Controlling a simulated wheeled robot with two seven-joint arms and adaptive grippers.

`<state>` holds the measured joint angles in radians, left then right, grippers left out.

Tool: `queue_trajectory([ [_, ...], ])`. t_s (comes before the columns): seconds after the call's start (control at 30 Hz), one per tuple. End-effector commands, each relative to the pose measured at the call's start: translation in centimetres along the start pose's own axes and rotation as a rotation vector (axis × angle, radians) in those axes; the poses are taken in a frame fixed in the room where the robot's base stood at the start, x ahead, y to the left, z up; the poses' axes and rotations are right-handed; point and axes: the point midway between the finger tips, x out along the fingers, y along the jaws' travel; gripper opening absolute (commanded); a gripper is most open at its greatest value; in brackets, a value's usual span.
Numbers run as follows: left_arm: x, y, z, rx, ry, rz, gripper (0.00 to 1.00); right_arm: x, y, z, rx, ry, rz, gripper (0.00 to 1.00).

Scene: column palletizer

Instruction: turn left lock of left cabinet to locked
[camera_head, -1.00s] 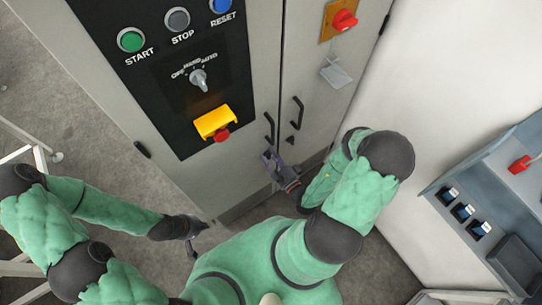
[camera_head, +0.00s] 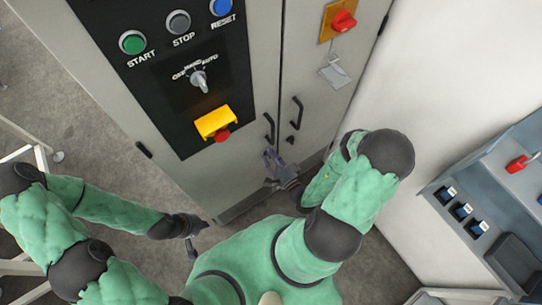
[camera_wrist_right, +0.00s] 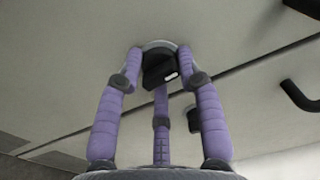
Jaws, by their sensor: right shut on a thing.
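The left cabinet (camera_head: 262,195) has two grey doors. Its left lock (camera_wrist_right: 158,72) is a black knob with a white mark on a round base in the right wrist view. My right gripper (camera_head: 271,162) is at the left door below its handle, and its purple fingers (camera_wrist_right: 160,80) are closed around that lock. In the head view the gripper hides the lock. The second lock (camera_head: 291,140) sits on the right door; a dark knob (camera_wrist_right: 194,120) shows beyond the fingers in the wrist view. My left gripper (camera_head: 201,236) hangs open and empty, away from the cabinet.
Black door handles (camera_head: 269,127) (camera_head: 297,113) stick out just above the locks. A black control panel (camera_head: 170,95) with buttons, a selector and a yellow-and-red stop is on the left. A grey console (camera_head: 490,205) stands at the right.

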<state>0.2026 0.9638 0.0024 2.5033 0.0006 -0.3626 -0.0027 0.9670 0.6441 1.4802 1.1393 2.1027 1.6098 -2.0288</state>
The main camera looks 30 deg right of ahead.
Motion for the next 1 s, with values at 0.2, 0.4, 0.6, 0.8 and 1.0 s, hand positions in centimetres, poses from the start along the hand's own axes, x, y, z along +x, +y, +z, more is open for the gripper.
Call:
queue_trajectory([
  [0.2,0.0,0.0,0.0,0.000,0.000,0.000,0.00,-0.1,-0.1,0.7,0.007,-0.014,0.000,0.04],
  [0.4,0.0,0.0,0.0,0.000,0.000,0.000,0.00,-0.1,0.0,0.6,0.007,-0.012,0.002,0.61],
  [0.6,0.0,0.0,0.0,0.000,0.000,0.000,0.00,-0.1,0.0,0.4,0.005,-0.008,0.002,0.61],
  [0.8,0.0,0.0,0.0,0.000,0.000,0.000,0.00,-0.6,0.1,0.2,0.005,-0.003,0.004,0.61],
  [1.0,0.0,0.0,0.0,0.000,0.000,0.000,0.00,-2.8,0.1,0.2,0.006,-0.001,0.005,0.61],
])
